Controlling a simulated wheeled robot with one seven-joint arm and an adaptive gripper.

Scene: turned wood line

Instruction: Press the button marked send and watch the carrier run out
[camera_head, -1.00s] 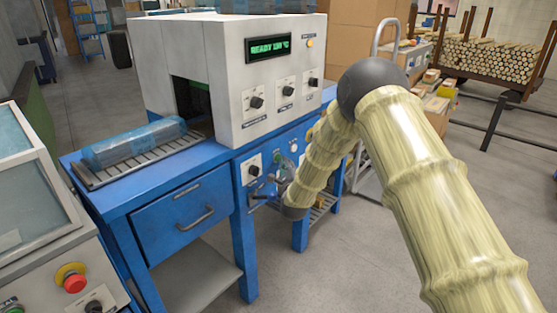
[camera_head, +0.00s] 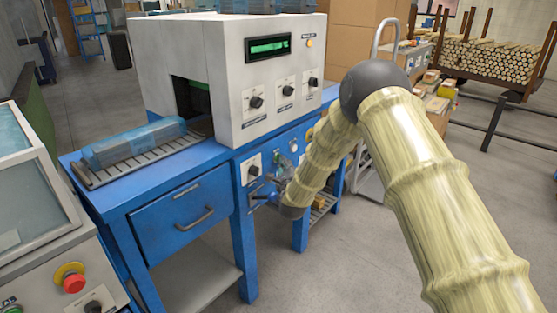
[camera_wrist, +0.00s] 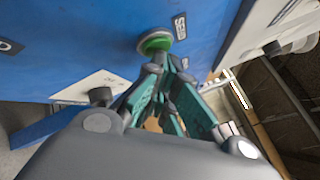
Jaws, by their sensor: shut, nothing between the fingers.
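A green button (camera_wrist: 154,41) in a metal rim sits on the blue panel in the wrist view. A small dark label (camera_wrist: 180,26) is beside it, too small and turned to read surely. My gripper (camera_wrist: 172,62) is shut and empty, its fingertips at the button's edge; I cannot tell whether they touch. In the head view my gripper (camera_head: 268,192) is at the blue front panel of the machine (camera_head: 228,60), and the button is hidden. A clear bluish wrapped bundle (camera_head: 135,142), possibly the carrier, lies on the roller bed (camera_head: 105,177) before the machine's opening.
A display (camera_head: 268,47) and several knobs are on the machine's pale face. Another knob (camera_head: 253,171) is on the panel left of my gripper. A blue drawer (camera_head: 185,215) is below the rollers. A red stop button (camera_head: 74,280) is on a cabinet at lower left. Open floor lies in front.

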